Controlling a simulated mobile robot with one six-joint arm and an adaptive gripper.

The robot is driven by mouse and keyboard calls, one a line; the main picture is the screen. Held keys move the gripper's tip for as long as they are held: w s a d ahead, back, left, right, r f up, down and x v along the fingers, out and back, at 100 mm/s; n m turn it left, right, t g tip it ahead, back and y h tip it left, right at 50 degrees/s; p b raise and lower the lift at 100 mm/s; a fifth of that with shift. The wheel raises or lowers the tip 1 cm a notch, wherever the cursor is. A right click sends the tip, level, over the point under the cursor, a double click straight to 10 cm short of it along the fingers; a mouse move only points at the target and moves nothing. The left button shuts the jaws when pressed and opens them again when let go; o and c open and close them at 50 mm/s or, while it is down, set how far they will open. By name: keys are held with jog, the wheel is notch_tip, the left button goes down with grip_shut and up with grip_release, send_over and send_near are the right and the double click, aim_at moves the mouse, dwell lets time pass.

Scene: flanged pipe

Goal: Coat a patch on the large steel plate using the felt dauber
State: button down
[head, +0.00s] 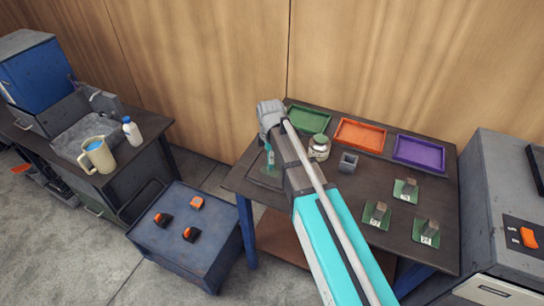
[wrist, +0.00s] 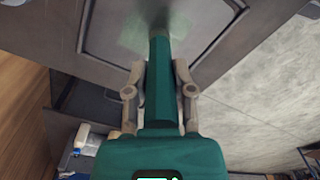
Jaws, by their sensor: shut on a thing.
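My gripper (wrist: 159,72) is shut on the felt dauber, with one finger on each side of its teal handle (wrist: 159,88). The dauber's far end points at the large steel plate (wrist: 108,32) in the wrist view. A faint green patch (wrist: 132,38) shows on the plate around that end. I cannot tell whether the felt touches the plate. In the head view the plate (head: 262,180) lies at the left end of the dark table, partly hidden by my arm. A jar with a green lid (head: 319,147) stands right of my arm.
Green (head: 308,121), orange (head: 360,134) and purple (head: 419,152) trays line the table's back. A blue cabinet (head: 185,235) and a bench with a jug (head: 97,155) are left.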

jog(key=shift+w+a, duration=0.35)
jog(key=shift+a, duration=0.55)
jog(key=shift+w+a, duration=0.3)
jog(key=shift+a, duration=0.55)
jog(key=shift+r+p, duration=2.95)
jog(key=shift+p, duration=0.05)
notch_tip(320, 180, up, 3)
jog(key=p, duration=0.3)
jog(key=shift+d, duration=0.15)
